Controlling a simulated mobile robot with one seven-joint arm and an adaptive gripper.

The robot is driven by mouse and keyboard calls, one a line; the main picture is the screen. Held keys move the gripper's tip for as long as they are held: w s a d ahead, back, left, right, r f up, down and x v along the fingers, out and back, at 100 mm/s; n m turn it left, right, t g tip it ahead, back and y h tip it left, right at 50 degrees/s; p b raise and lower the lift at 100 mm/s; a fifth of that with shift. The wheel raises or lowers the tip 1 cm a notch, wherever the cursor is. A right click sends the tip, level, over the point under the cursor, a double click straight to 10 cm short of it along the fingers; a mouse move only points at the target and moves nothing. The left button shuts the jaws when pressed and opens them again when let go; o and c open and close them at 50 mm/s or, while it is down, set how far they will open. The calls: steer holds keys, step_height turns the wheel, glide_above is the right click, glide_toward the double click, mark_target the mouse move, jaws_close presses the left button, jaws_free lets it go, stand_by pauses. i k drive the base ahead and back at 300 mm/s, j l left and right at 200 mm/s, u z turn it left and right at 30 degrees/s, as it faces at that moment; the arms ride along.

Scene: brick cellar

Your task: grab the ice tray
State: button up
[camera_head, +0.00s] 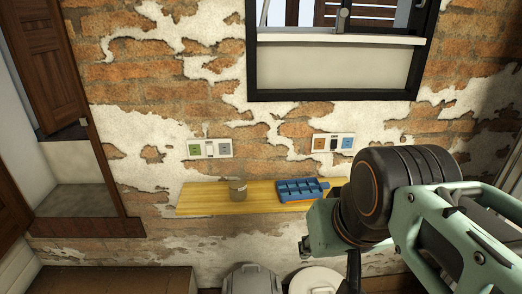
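The ice tray (298,189) is blue with several compartments and lies on a narrow yellow wooden shelf (210,199) against the brick wall. It sits on the right half of the shelf, and its right end is close to my arm in the picture. My arm comes in from the right, with a dark round joint and pale green links in front of the shelf's right end. The end of my arm points down below the shelf's level in the picture. My gripper's fingers cannot be made out clearly, so its opening is not shown. The tray appears apart from my arm.
A brownish cup or jar (237,189) stands on the shelf left of the tray. Socket plates (210,149) (333,142) are on the wall above. A grey lidded bin (251,281) and a white round lid (315,281) are below. A black-framed window (335,70) is above.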

mark_target(309, 188)
steer(key=l+u, duration=0.15)
steer(key=u, duration=0.9)
steer(key=l, duration=1.6)
steer(key=l+z, duration=0.1)
steer(key=l, duration=0.3)
